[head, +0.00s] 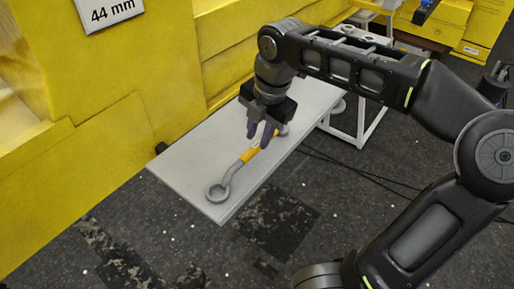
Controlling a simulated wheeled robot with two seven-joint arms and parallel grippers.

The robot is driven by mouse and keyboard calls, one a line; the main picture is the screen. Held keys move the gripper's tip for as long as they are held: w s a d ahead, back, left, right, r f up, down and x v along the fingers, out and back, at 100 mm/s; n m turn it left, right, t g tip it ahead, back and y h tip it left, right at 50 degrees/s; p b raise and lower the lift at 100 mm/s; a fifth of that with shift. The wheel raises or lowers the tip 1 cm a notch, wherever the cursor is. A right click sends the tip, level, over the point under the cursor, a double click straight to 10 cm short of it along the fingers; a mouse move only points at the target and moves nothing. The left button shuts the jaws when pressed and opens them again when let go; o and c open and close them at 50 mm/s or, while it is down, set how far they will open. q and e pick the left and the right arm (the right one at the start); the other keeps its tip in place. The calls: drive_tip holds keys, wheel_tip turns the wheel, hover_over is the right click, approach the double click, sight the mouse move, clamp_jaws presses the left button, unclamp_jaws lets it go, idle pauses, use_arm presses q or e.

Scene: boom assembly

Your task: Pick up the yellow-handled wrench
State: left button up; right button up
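The wrench (228,179) lies on a light grey bench (184,172), with its grey ring end towards the front of the bench. Its yellow handle band (249,155) is about mid-length, and its far end is partly hidden by my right gripper. My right gripper (260,137) points down over the wrench, just beyond the yellow band. Its fingers overlap the wrench in the picture; I cannot tell whether they touch it or are closed around it. My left gripper is not in view.
A yellow machine wall (120,130) runs along the left side of the bench, with a white "44 mm" sign (111,12). A white metal frame (358,122) stands at the bench's far right end. Black cables (345,165) lie on the dark floor to the right.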

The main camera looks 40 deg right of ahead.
sight(256, 146)
drive_tip(key=shift+f, duration=0.1)
drive_tip(key=f, duration=0.3)
drive_tip(key=w+f+p, duration=0.1)
drive_tip(key=f, duration=0.1)
drive_tip(key=shift+a, duration=0.15)
drive_tip(key=shift+s, duration=0.1)
drive_tip(key=shift+c, duration=0.4)
clamp_jaws()
idle(1.3)
